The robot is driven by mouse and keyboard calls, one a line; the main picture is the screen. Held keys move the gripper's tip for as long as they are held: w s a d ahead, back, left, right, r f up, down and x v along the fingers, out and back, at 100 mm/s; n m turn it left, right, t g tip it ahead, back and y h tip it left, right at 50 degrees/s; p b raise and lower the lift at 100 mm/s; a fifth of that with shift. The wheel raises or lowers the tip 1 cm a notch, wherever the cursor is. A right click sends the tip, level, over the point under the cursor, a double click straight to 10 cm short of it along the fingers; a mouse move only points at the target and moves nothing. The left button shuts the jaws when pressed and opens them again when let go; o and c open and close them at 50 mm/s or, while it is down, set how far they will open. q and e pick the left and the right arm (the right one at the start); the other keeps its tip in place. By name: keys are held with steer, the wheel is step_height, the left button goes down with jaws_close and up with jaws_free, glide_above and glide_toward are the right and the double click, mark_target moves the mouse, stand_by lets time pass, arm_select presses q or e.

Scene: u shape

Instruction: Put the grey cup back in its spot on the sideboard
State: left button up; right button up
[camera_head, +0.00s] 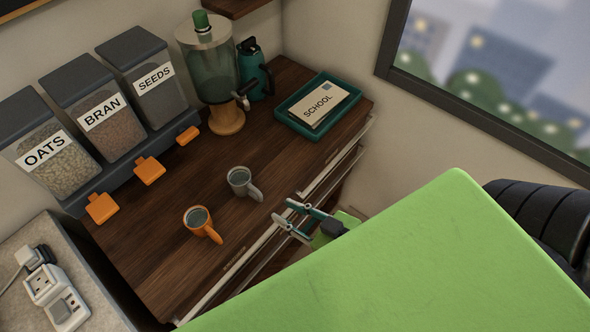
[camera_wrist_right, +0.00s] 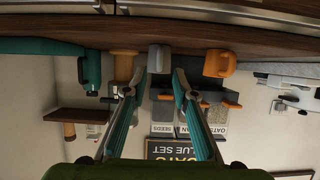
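The grey cup (camera_head: 238,180) stands upright on the wooden sideboard (camera_head: 240,236), its handle toward the front edge. An orange cup (camera_head: 196,216) stands beside it, nearer the lower left. My right gripper (camera_head: 291,214) is open and empty at the sideboard's front edge, to the right of the grey cup and apart from it. In the right wrist view, which is upside down, the grey cup (camera_wrist_right: 160,57) shows between and beyond the open fingertips (camera_wrist_right: 166,75), with the orange cup (camera_wrist_right: 217,63) to its right. My left gripper is not in view.
Oats, bran and seeds dispensers (camera_head: 104,108) line the back left. A glass drink dispenser (camera_head: 219,75), a teal flask (camera_head: 253,72) and a teal tray (camera_head: 289,122) with a school card stand at the back. Bare wood surrounds the cups. A grey counter (camera_head: 95,290) adjoins at left.

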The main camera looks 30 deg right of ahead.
steer(key=shift+v, duration=0.95)
steer(key=shift+f, duration=0.1)
steer(key=s+d+f+m+g+h, duration=0.1)
steer(key=s+d+f+g+h, duration=0.2)
steer(key=f, duration=1.1)
steer(key=s+d+f+g, duration=0.2)
steer(key=s+d+f, duration=0.15)
steer(key=f, duration=1.05)
steer(key=s+f+g+h, duration=0.1)
steer(key=s+f+g, duration=0.5)
steer(key=s+f, duration=1.3)
steer(key=shift+a+m+g+h, duration=0.25)
steer(key=shift+m+g+h, duration=0.05)
steer(key=shift+g, duration=0.1)
steer(key=shift+s, duration=0.1)
step_height(320, 180, down, 3)
steer(key=b, duration=0.3)
steer(key=shift+f, duration=0.1)
